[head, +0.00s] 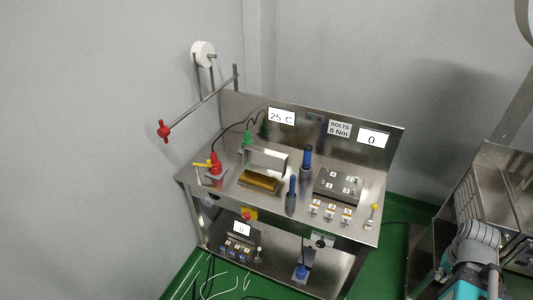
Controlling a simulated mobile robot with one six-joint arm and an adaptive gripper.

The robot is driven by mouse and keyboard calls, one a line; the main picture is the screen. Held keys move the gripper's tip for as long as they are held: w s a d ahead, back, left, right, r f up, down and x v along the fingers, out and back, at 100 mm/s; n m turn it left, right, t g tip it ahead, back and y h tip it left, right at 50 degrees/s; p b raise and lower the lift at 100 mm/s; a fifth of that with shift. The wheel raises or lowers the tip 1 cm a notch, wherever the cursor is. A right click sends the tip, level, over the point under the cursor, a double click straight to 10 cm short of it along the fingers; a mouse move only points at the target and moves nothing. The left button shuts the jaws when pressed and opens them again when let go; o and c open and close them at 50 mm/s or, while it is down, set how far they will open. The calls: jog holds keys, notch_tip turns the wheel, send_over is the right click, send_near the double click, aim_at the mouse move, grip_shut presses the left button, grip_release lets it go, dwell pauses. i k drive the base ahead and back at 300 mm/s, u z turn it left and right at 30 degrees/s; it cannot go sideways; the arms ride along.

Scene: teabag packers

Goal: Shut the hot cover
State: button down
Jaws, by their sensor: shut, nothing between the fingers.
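The hot cover (266,159) is on the steel workbench, left of its middle. It looks like a pale, metal-framed panel. It stands raised and tilted up behind a brass-coloured block (259,182), whose top is uncovered. My gripper is not in view. Only grey and teal parts of my own body show at the bottom right, apart from the bench.
The steel workbench (222,191) also holds a red-topped tool (214,165), two blue-handled tools (306,158) (292,194) and a bolt plate (337,187). A display (281,117) reads 25 C. A rod with a red end (164,130) juts out left.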

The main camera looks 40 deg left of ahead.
aim_at(274, 161)
jog(key=u, duration=1.15)
jog(key=i, duration=0.95)
